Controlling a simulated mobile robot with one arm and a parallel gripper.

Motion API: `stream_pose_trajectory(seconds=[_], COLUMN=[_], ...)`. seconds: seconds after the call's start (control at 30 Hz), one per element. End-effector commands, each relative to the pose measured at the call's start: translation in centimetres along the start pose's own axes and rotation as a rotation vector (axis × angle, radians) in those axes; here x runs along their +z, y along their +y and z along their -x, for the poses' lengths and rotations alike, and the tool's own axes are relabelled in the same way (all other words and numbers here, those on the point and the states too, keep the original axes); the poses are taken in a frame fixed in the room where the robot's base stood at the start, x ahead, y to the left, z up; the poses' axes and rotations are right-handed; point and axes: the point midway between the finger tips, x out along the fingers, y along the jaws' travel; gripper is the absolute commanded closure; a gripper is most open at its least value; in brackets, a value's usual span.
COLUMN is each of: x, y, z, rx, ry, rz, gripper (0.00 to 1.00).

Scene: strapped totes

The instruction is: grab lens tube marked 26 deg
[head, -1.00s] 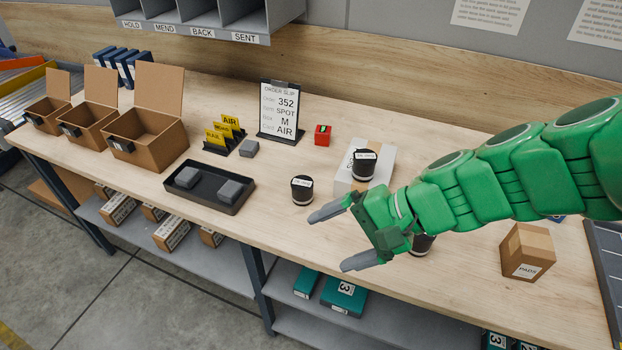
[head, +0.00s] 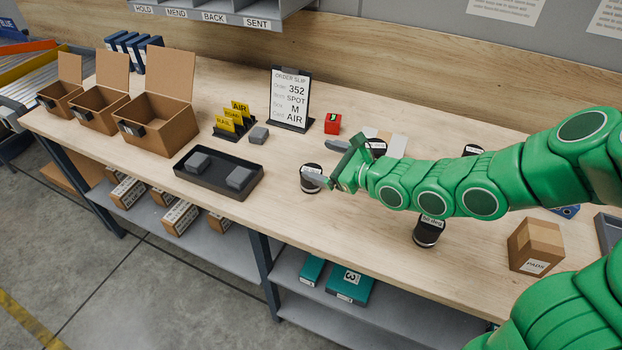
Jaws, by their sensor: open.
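Several short black lens tubes with white labels stand upright on the wooden bench. One tube (head: 311,184) is at the left of the group, right beside my gripper. Another (head: 377,147) is just behind my gripper, partly hidden by it. A third (head: 428,234) stands in front of my arm, and the top of one more (head: 473,149) shows behind the arm. The label marks are too small to read surely, so I cannot tell which is 26 deg. My gripper (head: 328,163) is open and empty; its nearer finger overlaps the left tube in the picture. I cannot tell whether they touch.
A black tray (head: 213,198) with two grey blocks lies to the left. An order slip stand (head: 287,98) and a red cube (head: 333,124) are behind. A white box (head: 398,146) is partly hidden by my arm. A cardboard box (head: 536,246) stands at right. Open cartons stand far left.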

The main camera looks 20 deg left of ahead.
Motion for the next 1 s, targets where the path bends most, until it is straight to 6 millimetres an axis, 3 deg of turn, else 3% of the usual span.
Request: stream_pose_trajectory(seconds=[0.1, 0.3, 1.0], x=[-3.5, -6.6, -7.9], y=[0.1, 0.5, 0.5], z=[-1.3, -2.2, -5.1], rx=[-0.023, -0.044, -0.05], ry=[0.053, 0.107, 0.123], rz=[-0.143, -0.278, -0.313], gripper=[0.08, 0.08, 0.08])
